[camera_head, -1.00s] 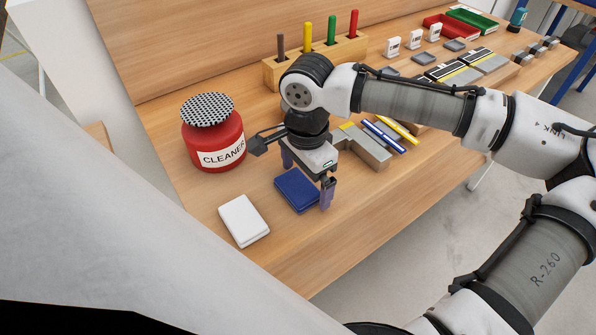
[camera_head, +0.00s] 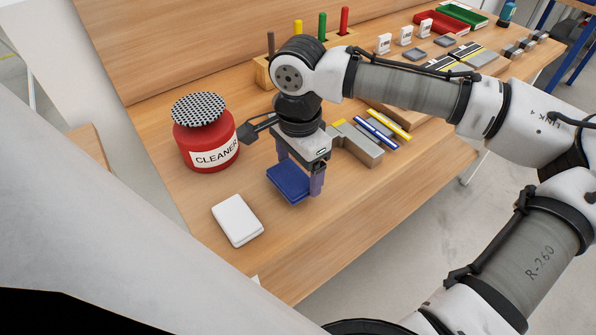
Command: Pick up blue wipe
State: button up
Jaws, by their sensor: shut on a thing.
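The blue wipe (camera_head: 289,184) is a flat dark-blue folded pad in the middle of the view. My gripper (camera_head: 298,177) points down over it, one finger on each side, and is shut on the wipe. The wipe sits between the fingers, close to the wooden bench top; I cannot tell surely how far it is above the bench. The upper part of the wipe is partly hidden by the gripper body.
A white wipe (camera_head: 237,220) lies at front left. A red CLEANER jar (camera_head: 206,140) with a dotted lid stands left of my gripper. Grey blocks (camera_head: 359,145) and blue and yellow markers (camera_head: 376,132) lie to the right. The bench (camera_head: 345,215) is clear in front.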

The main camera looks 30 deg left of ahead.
aim_at(299, 173)
notch_tip(299, 173, up, 18)
jog(key=shift+b, duration=0.45)
jog(key=o, duration=0.4)
jog(key=shift+f, duration=0.1)
jog(key=c, duration=0.3)
